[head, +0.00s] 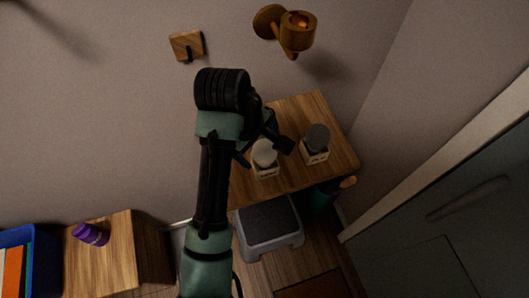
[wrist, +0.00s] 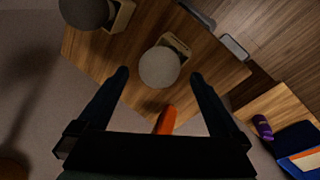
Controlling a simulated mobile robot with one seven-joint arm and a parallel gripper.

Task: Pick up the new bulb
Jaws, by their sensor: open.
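A pale round bulb (head: 264,153) stands upright in a small light holder with dark marks, on the wooden table (head: 290,110). In the wrist view the pale bulb (wrist: 160,67) lies between the fingertips as seen from above. A darker grey bulb (head: 317,138) stands in a similar holder to its right; it also shows at the wrist view's upper left (wrist: 84,10). My gripper (head: 264,150) is open and empty, above the pale bulb. A gap to the bulb cannot be judged exactly. Which bulb is new is not labelled legibly.
A wooden wall lamp (head: 297,30) and a wall plate with a hook (head: 187,45) are behind. An orange object (wrist: 166,119) shows near the gripper. A grey step stool (head: 268,226) stands before the table. A purple item (head: 90,234) lies on a left cabinet, beside a blue bin (head: 45,240).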

